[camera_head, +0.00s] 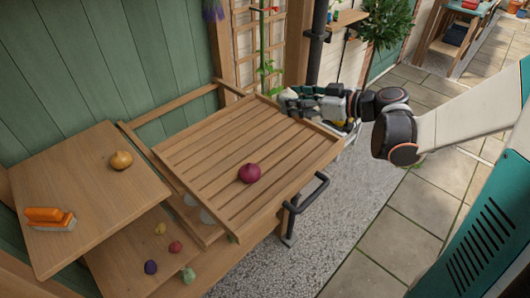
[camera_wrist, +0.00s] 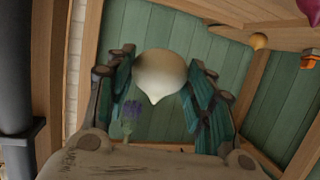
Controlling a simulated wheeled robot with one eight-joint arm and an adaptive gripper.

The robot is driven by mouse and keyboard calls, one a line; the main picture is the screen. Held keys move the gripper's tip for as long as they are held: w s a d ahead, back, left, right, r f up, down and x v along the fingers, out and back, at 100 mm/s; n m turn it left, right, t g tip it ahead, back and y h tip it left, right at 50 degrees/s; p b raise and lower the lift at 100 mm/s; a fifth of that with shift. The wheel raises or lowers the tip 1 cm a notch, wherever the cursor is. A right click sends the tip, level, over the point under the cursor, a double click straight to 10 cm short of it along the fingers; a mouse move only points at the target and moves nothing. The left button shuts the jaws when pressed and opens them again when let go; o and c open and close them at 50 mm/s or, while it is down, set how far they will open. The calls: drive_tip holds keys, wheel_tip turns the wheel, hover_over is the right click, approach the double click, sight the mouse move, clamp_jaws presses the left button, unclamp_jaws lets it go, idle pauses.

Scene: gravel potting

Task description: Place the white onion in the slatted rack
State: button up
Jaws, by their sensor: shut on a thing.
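The white onion (camera_wrist: 158,76) sits between the two green-padded fingers of my gripper (camera_wrist: 160,88) in the wrist view, its pointed tip towards the bottom of the picture. My gripper is shut on it. In the head view my gripper (camera_head: 290,100) is at the far right corner of the slatted rack, seemingly above it; the onion cannot be made out there. The slatted rack (camera_head: 215,150) is a wooden tray of parallel slats with a raised rim. A red onion (camera_head: 249,173) lies on its slats towards the near right side.
A wooden board (camera_head: 80,180) at the left holds a yellow onion (camera_head: 121,160) and an orange brush (camera_head: 48,216). A lower shelf (camera_head: 125,250) carries several small coloured items. A dark handle (camera_head: 308,193) juts from the rack's right side. Most slats are bare.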

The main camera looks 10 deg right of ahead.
sight(295, 152)
wheel_tip(295, 152, up, 6)
drive_tip(key=s+n+g+y, duration=0.2)
drive_tip(key=s+n+g, duration=0.1)
drive_tip(key=f+b, duration=0.1)
drive_tip(key=f, duration=0.5)
drive_tip(key=f+b, duration=0.2)
drive_tip(key=f, duration=0.5)
drive_tip(key=f+b, duration=0.2)
drive_tip(key=f, duration=0.4)
drive_tip(key=shift+w+d+f, duration=0.25)
drive_tip(key=shift+d+f, duration=0.1)
drive_tip(key=shift+s+r, duration=0.1)
drive_tip(key=o, duration=0.7)
drive_tip(key=shift+c, duration=0.2)
drive_tip(key=o, duration=0.4)
drive_tip(key=shift+o, duration=0.2)
